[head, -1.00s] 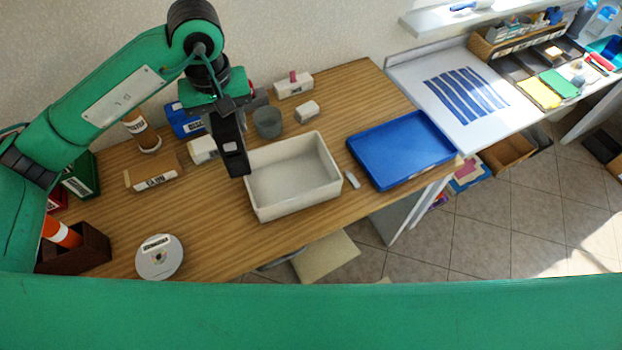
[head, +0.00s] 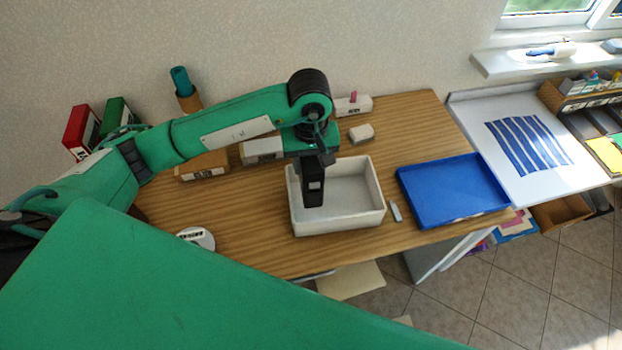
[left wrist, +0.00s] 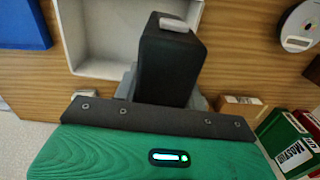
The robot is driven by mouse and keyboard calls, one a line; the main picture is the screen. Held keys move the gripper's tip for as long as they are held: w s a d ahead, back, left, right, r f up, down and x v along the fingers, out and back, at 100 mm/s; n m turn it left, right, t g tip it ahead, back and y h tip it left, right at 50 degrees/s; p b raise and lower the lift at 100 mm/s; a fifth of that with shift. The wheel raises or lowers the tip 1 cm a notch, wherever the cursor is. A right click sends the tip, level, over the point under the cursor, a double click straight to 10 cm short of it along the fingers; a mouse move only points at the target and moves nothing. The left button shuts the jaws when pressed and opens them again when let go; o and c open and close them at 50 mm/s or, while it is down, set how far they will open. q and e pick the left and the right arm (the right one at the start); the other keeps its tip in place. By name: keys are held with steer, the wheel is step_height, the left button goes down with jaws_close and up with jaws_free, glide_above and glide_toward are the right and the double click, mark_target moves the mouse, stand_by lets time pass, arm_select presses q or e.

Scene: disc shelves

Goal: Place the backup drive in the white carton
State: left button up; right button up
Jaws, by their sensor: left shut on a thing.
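The white carton (head: 374,214) is an open, shallow box on the wooden table, empty where I can see inside. My left gripper (head: 313,166) is shut on a black block with a pale grey patch, which I take as the backup drive (head: 313,192). The drive hangs upright over the left part of the carton and hides part of its floor; its exact height is unclear. In the left wrist view the drive (left wrist: 168,62) sticks out from the gripper, and the carton (left wrist: 85,68) lies beyond it to the upper left. My right gripper is not in view.
A blue tray (head: 455,190) stands right of the carton, with a small pale piece (head: 396,212) between them. White boxes (head: 262,150) stand behind the left arm. A disc (head: 196,238) lies front left. Binders (head: 82,132) stand at the far left.

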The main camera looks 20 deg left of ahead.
arm_select(q)
step_height(320, 180, down, 5)
steer(key=shift+r+p, duration=0.2)
steer(key=shift+p, duration=0.25)
step_height(320, 180, down, 4)
steer(key=shift+r+p, duration=0.15)
steer(key=shift+p, duration=0.45)
steer(key=shift+f+b, duration=0.3)
steer(key=o, duration=1.2)
steer(key=shift+c, duration=0.2)
steer(key=shift+r, duration=0.1)
steer(key=shift+r, duration=0.1)
